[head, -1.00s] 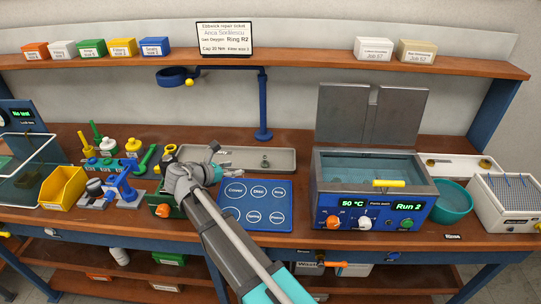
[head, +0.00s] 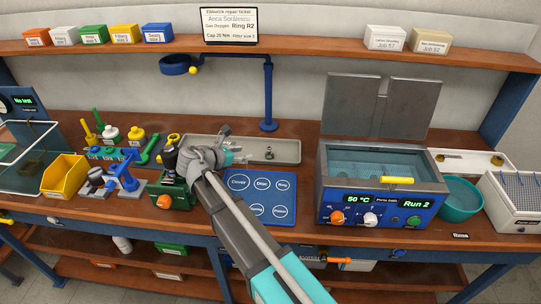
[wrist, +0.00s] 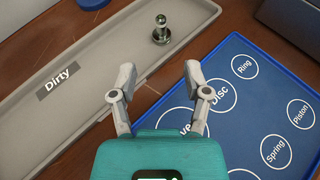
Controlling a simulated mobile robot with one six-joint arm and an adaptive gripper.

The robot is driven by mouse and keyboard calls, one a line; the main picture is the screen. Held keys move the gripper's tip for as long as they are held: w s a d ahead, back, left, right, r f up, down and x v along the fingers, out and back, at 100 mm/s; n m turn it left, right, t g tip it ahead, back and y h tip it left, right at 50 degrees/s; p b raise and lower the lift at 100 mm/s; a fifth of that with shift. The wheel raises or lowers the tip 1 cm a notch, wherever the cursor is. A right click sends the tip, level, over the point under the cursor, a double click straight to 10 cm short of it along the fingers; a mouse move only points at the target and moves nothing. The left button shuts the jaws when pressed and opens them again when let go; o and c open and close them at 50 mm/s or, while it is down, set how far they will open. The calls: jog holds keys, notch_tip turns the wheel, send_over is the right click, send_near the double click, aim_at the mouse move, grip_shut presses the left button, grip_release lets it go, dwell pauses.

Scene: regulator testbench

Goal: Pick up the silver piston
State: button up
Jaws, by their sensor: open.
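The silver piston (wrist: 161,32) stands upright in the grey tray labelled Dirty (wrist: 103,36), near the tray's edge. In the head view the piston (head: 268,153) is small, towards the right part of the tray (head: 288,150). My gripper (wrist: 158,85) is open and empty in the wrist view. Its fingers are over the strip between the tray and the blue mat, with the piston ahead of them and apart. In the head view my gripper (head: 225,145) is over the tray's front left part.
The blue mat (head: 262,221) with labelled circles lies in front of the tray. A blue ultrasonic bath (head: 328,195) with open lid stands to the right. A green block fixture (head: 172,192), a blue press and a yellow bin (head: 64,178) are to the left. A blue post rises behind the tray.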

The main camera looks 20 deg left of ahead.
aim_at(269, 148)
jog(key=shift+b+x, duration=1.15)
jog(key=shift+x, duration=2.35)
jog(key=shift+w+f, duration=0.1)
jog(key=shift+b+x, duration=0.95)
jog(key=shift+x, duration=1.6)
jog(key=shift+d, duration=0.1)
grip_shut()
